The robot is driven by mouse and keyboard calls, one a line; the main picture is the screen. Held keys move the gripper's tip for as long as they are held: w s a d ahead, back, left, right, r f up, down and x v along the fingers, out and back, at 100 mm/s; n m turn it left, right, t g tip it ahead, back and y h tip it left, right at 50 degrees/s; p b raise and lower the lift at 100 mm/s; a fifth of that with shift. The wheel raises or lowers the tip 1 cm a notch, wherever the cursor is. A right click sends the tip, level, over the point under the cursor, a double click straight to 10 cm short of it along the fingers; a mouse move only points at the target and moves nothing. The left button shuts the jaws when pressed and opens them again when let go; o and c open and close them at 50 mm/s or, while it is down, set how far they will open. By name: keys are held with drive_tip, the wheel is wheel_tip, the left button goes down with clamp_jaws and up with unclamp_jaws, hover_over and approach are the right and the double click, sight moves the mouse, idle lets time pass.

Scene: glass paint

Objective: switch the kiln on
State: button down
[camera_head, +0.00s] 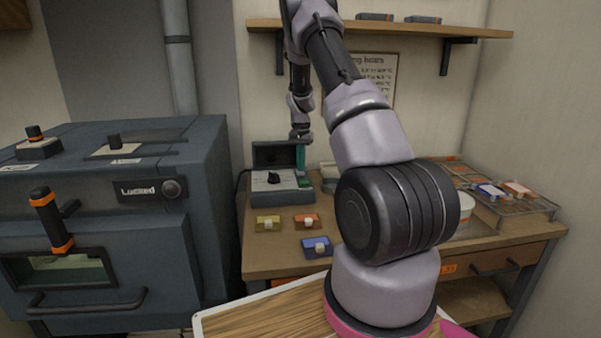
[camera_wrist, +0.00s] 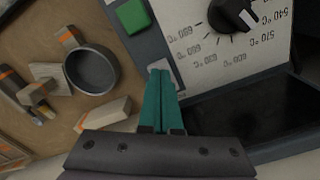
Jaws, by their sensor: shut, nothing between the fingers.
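The kiln (camera_head: 210,200) is a large blue-grey box at the left, with a door panel reading "Locked" (camera_head: 138,190). A control box (camera_head: 260,197) stands on the bench, its dark lid raised at the back. In the wrist view its pale panel (camera_wrist: 200,60) has a black dial (camera_wrist: 232,14) ringed by temperatures, a green square button (camera_wrist: 133,16) and a pale square (camera_wrist: 162,66). My gripper (camera_head: 300,160) is over the box's right side. Its teal fingers (camera_wrist: 160,74) are shut and empty, tips by the pale square and partly covering it. Contact cannot be told.
A wire rack (camera_head: 515,208) with small pieces is at the right. In the wrist view a dark cup (camera_wrist: 92,70) stands beside the box.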

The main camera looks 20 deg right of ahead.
drive_tip(key=shift+f, duration=0.4)
drive_tip(key=shift+r, duration=3.55)
